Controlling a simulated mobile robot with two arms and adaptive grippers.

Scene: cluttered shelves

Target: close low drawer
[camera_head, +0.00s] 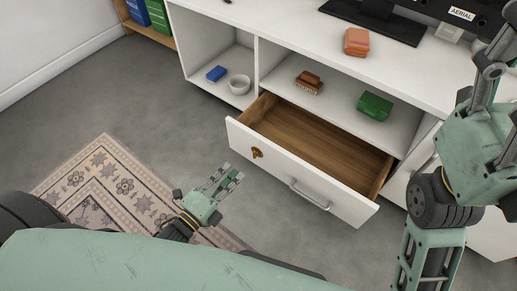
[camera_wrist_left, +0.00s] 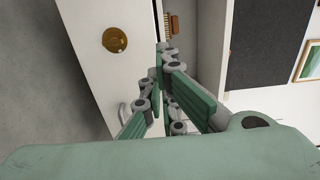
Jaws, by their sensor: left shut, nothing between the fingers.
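The low drawer (camera_head: 290,170) of the white cabinet stands pulled out, and its wooden inside shows empty. Its white front has a bar handle (camera_head: 310,196) and a round brass lock (camera_head: 257,153). My left gripper (camera_head: 228,176) is shut and empty, in front of the drawer's left part and apart from it in the head view. In the left wrist view the drawer front with the brass lock (camera_wrist_left: 115,40) lies beyond the fingers (camera_wrist_left: 160,75), and the handle is partly hidden behind them. My right arm shows at the right, but its fingers are not in view.
The shelf above the drawer holds a brush (camera_head: 308,82) and a green box (camera_head: 374,106). A patterned rug (camera_head: 110,185) lies left. Grey floor before the drawer is clear.

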